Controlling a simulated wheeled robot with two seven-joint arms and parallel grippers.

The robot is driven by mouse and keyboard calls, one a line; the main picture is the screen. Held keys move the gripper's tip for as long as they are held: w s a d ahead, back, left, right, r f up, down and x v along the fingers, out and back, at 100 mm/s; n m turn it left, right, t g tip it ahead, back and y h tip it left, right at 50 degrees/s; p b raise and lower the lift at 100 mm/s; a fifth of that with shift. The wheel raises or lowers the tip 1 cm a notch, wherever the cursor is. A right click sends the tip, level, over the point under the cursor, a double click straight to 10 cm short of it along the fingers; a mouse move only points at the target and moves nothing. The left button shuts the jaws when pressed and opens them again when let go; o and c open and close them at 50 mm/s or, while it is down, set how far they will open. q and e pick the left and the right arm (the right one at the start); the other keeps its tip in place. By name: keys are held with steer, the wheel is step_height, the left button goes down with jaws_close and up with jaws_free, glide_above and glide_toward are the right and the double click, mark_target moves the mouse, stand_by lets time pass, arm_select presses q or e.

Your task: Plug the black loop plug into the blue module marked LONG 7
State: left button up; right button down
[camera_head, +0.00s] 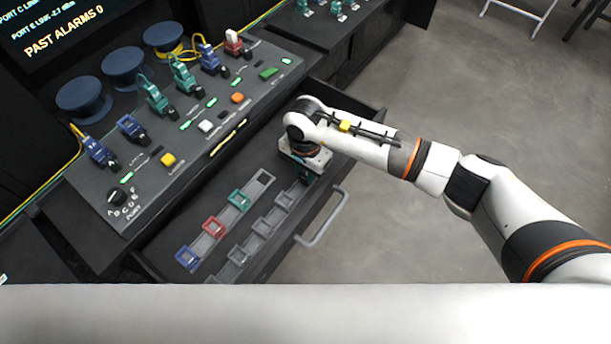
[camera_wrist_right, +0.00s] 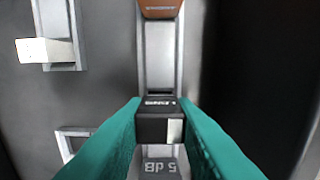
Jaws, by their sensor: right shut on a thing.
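My right gripper (camera_head: 304,179) reaches down into the open drawer, its tips hard to see in the head view. In the right wrist view its teal fingers (camera_wrist_right: 160,112) are shut on a small black block (camera_wrist_right: 158,128), which looks like the black loop plug. It is over a grey slotted strip; its lettering is too blurred to read surely. Blue modules stand on the console: two at the left, one (camera_head: 98,151) and another (camera_head: 131,128), and one farther back (camera_head: 210,59). I cannot tell which is marked LONG 7. My left gripper is out of view.
The drawer (camera_head: 166,246) holds rows of grey slots, with blue (camera_head: 187,257), red (camera_head: 213,227) and green (camera_head: 239,200) frames. A handle (camera_head: 324,222) is at its front. Green modules, spools, buttons and a port knob (camera_head: 117,197) occupy the console. A "5 dB" label (camera_wrist_right: 161,167) shows below the fingers.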

steer(key=shift+r+p, duration=1.2)
steer(key=shift+r, duration=1.2)
